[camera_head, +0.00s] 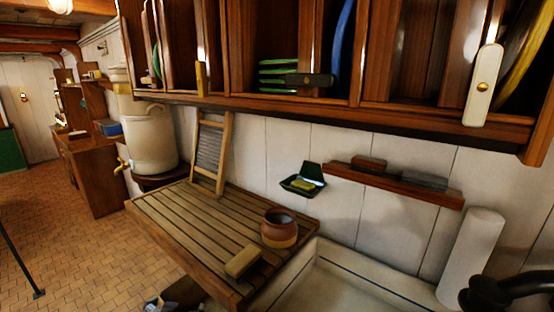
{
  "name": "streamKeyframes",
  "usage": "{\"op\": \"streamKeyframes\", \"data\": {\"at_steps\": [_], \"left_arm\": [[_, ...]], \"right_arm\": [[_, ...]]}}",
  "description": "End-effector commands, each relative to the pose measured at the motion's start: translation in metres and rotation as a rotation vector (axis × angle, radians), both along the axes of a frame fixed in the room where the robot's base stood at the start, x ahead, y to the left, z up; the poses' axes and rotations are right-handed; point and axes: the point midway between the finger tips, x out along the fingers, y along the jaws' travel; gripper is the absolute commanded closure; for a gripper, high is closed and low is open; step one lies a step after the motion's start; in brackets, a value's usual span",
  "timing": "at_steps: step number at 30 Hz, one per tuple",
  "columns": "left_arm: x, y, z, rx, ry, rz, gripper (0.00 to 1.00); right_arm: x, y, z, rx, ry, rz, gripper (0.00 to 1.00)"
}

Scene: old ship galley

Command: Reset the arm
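Neither my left gripper nor my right gripper can be made out in the head view. No part of either arm shows clearly. The view looks down on a slatted wooden drainboard (190,222) beside a pale sink (345,284). What either gripper holds is hidden from this view.
A brown pot (279,229) and a wooden block or brush (243,261) rest on the drainboard. A washboard (210,150) leans at the wall near a cream crock (150,140). A plate rack (330,110) overhangs. A white roll (470,255) and black tap-like fitting (490,292) stand right.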

Motion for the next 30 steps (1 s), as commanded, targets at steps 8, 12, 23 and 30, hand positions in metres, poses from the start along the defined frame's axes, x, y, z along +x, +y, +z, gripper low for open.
{"op": "streamKeyframes", "data": {"at_steps": [8,12,23,30], "left_arm": [[-0.082,-0.021,-0.061,-0.075,0.31,-0.048,0.0],[-0.11,-0.029,-0.074,-0.1,0.405,-0.073,0.0],[-0.162,-0.045,-0.093,-0.15,0.573,-0.129,0.0],[-0.164,-0.048,-0.114,-0.155,0.602,-0.137,0.0]], "right_arm": [[0.0,0.0,0.0,0.0,0.0,0.0,0.6],[0.0,0.0,0.0,0.0,0.0,0.0,0.6],[0.0,0.0,0.0,0.0,-0.001,0.0,0.6],[0.0,0.0,0.0,0.0,-0.001,0.0,0.6]]}}
